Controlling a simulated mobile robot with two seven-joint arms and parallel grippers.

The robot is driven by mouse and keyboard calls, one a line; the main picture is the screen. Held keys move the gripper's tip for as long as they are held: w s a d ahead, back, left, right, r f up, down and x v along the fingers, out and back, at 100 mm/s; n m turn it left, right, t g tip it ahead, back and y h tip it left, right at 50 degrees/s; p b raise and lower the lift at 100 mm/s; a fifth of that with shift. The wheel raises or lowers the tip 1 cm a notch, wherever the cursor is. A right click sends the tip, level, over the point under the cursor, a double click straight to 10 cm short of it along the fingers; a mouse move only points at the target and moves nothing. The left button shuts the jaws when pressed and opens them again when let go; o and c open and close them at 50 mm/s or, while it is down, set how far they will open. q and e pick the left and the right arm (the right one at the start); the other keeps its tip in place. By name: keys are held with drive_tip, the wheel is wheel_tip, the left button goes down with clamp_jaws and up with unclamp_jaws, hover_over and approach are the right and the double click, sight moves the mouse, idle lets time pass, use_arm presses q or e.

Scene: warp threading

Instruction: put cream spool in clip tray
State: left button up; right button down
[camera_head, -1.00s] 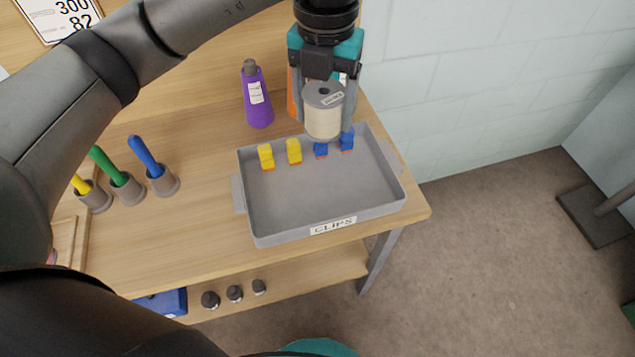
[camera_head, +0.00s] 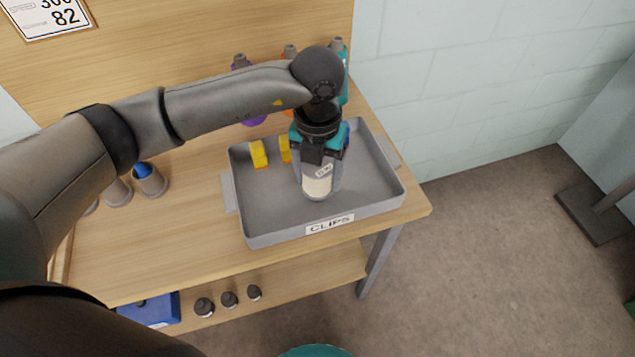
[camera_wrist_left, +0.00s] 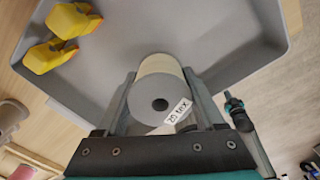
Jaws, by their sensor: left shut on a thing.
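The cream spool (camera_head: 317,187) has a grey top flange with a small white label. It also shows in the left wrist view (camera_wrist_left: 158,85), between the two fingers. My left gripper (camera_head: 318,178) is shut on the spool and holds it upright over the middle of the grey clip tray (camera_head: 262,228). The tray has a "CLIPS" label on its front wall. I cannot tell whether the spool touches the tray floor. My right gripper is not in view.
Yellow clips (camera_head: 259,153) stand at the tray's back left. Bottles, one purple (camera_head: 241,62) and one teal (camera_head: 343,70), stand behind the tray, partly hidden by my arm. A grey cup with a blue-handled tool (camera_head: 150,180) stands left. The tray's front left floor is clear.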

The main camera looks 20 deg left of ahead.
use_arm(q)
wheel_tip(320, 180, down, 3)
drive_tip(key=shift+r, duration=0.15)
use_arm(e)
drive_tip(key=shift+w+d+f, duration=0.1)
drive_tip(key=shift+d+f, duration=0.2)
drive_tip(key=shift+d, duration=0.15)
use_arm(q)
drive_tip(key=shift+b, duration=0.3)
drive_tip(key=o, duration=1.4)
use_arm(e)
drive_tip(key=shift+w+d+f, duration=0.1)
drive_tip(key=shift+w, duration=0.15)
